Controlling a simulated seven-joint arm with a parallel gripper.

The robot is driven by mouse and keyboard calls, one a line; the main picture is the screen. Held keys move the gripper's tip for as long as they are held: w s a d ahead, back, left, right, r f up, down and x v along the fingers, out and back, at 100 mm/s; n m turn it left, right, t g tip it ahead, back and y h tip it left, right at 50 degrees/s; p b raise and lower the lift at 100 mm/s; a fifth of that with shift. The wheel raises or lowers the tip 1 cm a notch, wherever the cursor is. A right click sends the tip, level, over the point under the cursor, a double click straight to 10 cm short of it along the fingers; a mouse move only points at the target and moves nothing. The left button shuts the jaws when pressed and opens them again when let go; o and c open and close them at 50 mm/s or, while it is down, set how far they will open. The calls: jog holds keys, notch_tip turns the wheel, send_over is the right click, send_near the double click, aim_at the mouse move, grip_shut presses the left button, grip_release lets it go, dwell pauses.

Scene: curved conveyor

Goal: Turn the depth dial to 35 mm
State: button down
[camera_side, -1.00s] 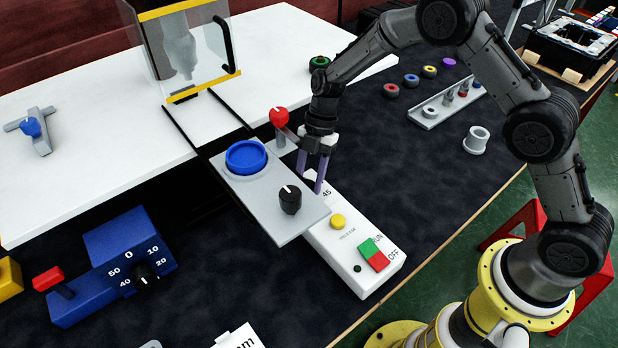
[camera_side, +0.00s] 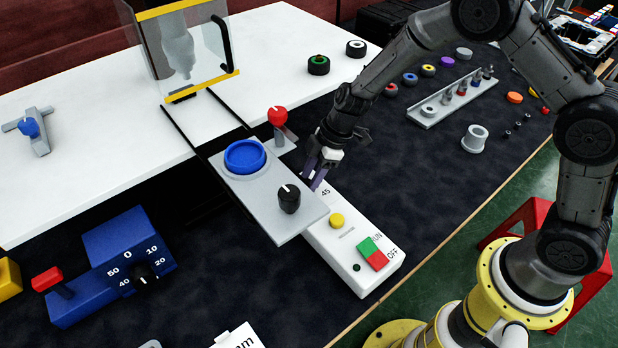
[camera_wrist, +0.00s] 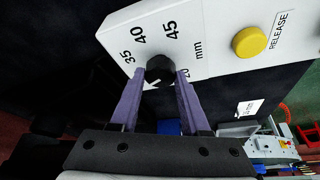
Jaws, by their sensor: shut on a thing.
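The depth dial (camera_wrist: 159,69) is a small black knob on a white panel (camera_wrist: 215,45) printed 35, 40, 45 and mm in the wrist view. My gripper (camera_wrist: 160,78) has its two purple fingers on either side of the dial, shut on it. A white mark on the knob seems to lie toward the lower left of the picture; I cannot tell exactly which number it points at. In the side view my gripper (camera_side: 313,178) is at the upper end of the white control box (camera_side: 352,240), and its fingers largely hide the dial.
A grey plate (camera_side: 263,212) with a blue ring (camera_side: 245,157) and a larger black knob (camera_side: 289,199) lies close to my gripper. A red-knobbed lever (camera_side: 278,117) stands behind. A yellow button (camera_side: 336,220) and green and red switch (camera_side: 373,253) sit along the box.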

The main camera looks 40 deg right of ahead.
jog(key=m+t, duration=0.1)
jog(key=m, duration=0.2)
jog(key=shift+s+a+m+h, duration=0.1)
jog(key=shift+m+h, duration=0.2)
jog(key=shift+a+m+t+h, duration=0.1)
jog(key=shift+m+t+h, duration=0.5)
jog(key=shift+m, duration=1.6)
jog(key=shift+c, duration=1.9)
grip_release()
jog(key=v, duration=1.4)
jog(key=shift+a, duration=0.15)
